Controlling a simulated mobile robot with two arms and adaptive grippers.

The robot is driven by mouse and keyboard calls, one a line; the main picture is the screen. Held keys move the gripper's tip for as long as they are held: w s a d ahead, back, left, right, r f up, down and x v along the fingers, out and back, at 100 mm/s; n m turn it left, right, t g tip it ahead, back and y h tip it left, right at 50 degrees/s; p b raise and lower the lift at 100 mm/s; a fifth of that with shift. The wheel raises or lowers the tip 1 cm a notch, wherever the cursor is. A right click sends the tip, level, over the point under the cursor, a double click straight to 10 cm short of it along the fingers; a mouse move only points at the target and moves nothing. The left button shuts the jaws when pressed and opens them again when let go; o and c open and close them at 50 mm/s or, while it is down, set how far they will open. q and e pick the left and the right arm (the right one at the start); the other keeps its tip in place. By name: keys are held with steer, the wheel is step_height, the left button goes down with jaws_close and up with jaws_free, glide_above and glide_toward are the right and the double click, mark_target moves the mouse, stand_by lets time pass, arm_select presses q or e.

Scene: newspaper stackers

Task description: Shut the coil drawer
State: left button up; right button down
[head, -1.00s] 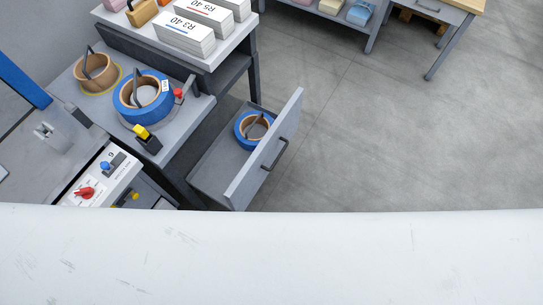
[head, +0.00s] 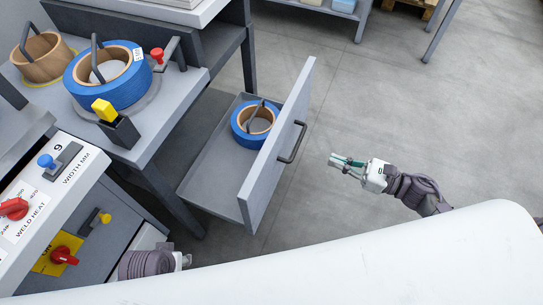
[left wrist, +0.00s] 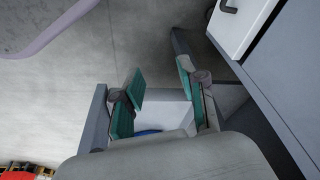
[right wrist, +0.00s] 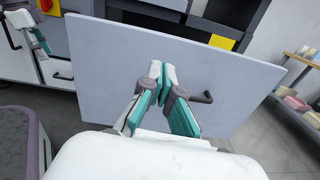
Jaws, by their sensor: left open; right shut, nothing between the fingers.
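The coil drawer (head: 218,190) stands pulled out from under the bench, with a blue coil (head: 250,124) lying in it. Its grey front panel (head: 277,150) carries a dark handle (head: 293,142). My right gripper (head: 341,161) is to the right of the panel, shut and empty, apart from the handle. In the right wrist view the closed fingers (right wrist: 157,75) point at the panel's face (right wrist: 110,65), left of the handle (right wrist: 200,97).
The bench (head: 165,122) above the drawer holds a large blue coil (head: 110,72) and a brown coil (head: 42,56). A control panel (head: 45,185) with red and blue knobs is at the left. The floor (head: 400,100) right of the drawer is clear.

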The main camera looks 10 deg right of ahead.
steer(key=n, duration=0.1)
glide_toward(276, 142)
steer(key=shift+g, duration=0.3)
steer(key=x, duration=0.6)
steer(key=shift+w+r+p, duration=0.15)
steer(key=shift+w+p, duration=0.1)
steer(key=shift+p, duration=0.15)
arm_select(q)
steer(key=shift+s+f, duration=0.1)
steer(key=shift+f, duration=0.85)
arm_select(e)
steer(key=shift+w+a, duration=0.3)
steer(key=shift+a, duration=0.15)
